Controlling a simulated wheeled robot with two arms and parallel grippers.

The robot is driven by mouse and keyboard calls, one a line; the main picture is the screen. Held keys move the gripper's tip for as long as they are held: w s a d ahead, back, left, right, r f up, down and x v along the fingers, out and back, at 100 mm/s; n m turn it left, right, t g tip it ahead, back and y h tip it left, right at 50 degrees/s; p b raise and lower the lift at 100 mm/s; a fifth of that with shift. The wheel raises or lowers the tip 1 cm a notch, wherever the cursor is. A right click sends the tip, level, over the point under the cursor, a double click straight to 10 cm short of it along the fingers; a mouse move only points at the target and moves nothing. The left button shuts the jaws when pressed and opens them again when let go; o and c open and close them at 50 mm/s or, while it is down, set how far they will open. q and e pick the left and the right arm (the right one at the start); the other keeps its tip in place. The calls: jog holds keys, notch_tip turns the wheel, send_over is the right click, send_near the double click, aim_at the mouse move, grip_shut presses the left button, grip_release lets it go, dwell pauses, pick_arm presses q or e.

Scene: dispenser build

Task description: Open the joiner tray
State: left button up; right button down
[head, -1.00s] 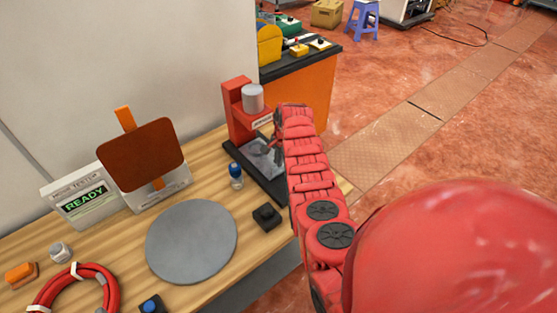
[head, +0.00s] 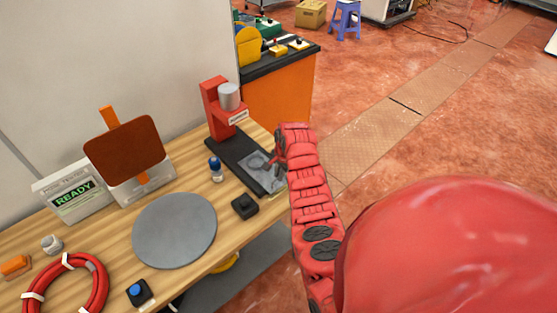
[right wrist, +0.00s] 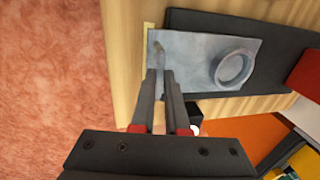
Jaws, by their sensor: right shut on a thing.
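The red joiner (head: 212,108) stands at the back right of the wooden table, with a grey cylinder at its top and a long black base (head: 228,150). Its grey metal tray (head: 265,178) lies at the front end of that base, out from under the press head. The tray (right wrist: 195,62) carries a raised round ring in the right wrist view. My right gripper (right wrist: 161,74) is shut on the small upright handle at the tray's outer end. In the head view, my right gripper (head: 274,161) is partly hidden by its own arm. My left gripper is not in view.
A black block (head: 245,206), a blue-topped bottle (head: 215,168) and a grey disc (head: 174,231) are left of the tray. A READY tester (head: 75,198) and a red cable coil (head: 66,285) lie farther left. An orange cabinet (head: 283,95) stands behind; floor right is open.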

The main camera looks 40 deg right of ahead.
jog(key=c, duration=0.9)
grip_release()
jog(key=shift+r, duration=0.1)
jog(key=shift+s+d+r+b, duration=0.1)
jog(key=shift+r+b, duration=0.25)
jog(key=shift+r, duration=0.15)
jog(key=shift+s+r+p, duration=0.55)
jog(key=shift+r+p, duration=0.05)
jog(key=shift+r, duration=2.05)
jog(key=shift+s+r+p, duration=0.5)
jog(key=shift+r+p, duration=0.05)
jog(key=shift+r, duration=2.15)
jog(key=shift+s+r+p, duration=0.55)
jog(key=shift+r+p, duration=0.05)
jog(key=shift+r, duration=2.05)
jog(key=shift+f, duration=0.1)
